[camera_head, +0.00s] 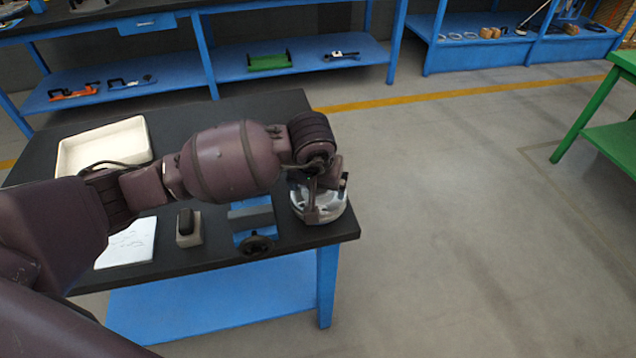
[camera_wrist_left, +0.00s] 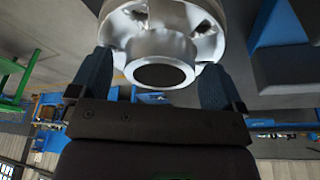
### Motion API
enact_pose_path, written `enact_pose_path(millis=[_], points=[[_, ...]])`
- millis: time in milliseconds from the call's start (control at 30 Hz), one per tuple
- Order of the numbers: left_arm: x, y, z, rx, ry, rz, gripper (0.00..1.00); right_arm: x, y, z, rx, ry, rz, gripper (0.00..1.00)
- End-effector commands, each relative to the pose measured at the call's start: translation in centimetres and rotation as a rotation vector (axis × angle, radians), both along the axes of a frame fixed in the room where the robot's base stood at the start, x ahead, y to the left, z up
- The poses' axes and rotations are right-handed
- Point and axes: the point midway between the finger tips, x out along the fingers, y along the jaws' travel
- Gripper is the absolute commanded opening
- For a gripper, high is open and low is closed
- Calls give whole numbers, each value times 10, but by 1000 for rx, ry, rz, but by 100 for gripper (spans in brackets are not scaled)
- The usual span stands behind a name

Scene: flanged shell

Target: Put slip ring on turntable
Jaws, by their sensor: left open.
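A silver flanged round part (camera_head: 320,212) stands at the right end of the black table. In the left wrist view this silver part (camera_wrist_left: 165,48) shows cutouts in its flange and a round boss with a dark face. I cannot tell whether it is the slip ring, the turntable or both together. My left gripper (camera_head: 318,188) is at the silver part, partly hidden by its own wrist. In the left wrist view the left gripper (camera_wrist_left: 155,82) is open, with its fingers on either side of the boss; contact is unclear. My right gripper is not in view.
A blue vise-like device (camera_head: 254,217) with a black handwheel stands left of the silver part. Further left are a grey block with a black top (camera_head: 187,236), a white sheet (camera_head: 127,245) and a white tray (camera_head: 104,139). The floor right of the table is clear.

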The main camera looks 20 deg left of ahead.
Motion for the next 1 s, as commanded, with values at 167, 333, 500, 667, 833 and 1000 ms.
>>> enact_pose_path(millis=[167, 333, 500, 667, 833, 1000], points=[[-2, 0, 14, 0, -4, -1, 95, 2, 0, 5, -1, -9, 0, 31], [-9, -1, 43, 2, -8, -3, 95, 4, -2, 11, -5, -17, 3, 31], [-18, -2, 76, 1, -8, -1, 95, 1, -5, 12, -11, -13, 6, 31], [-26, -3, 99, 0, -5, -2, 95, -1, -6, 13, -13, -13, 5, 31], [-30, -3, 114, 1, -2, 0, 95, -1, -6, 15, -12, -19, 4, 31], [-32, -3, 118, 0, 1, 0, 95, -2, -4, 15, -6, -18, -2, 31]])
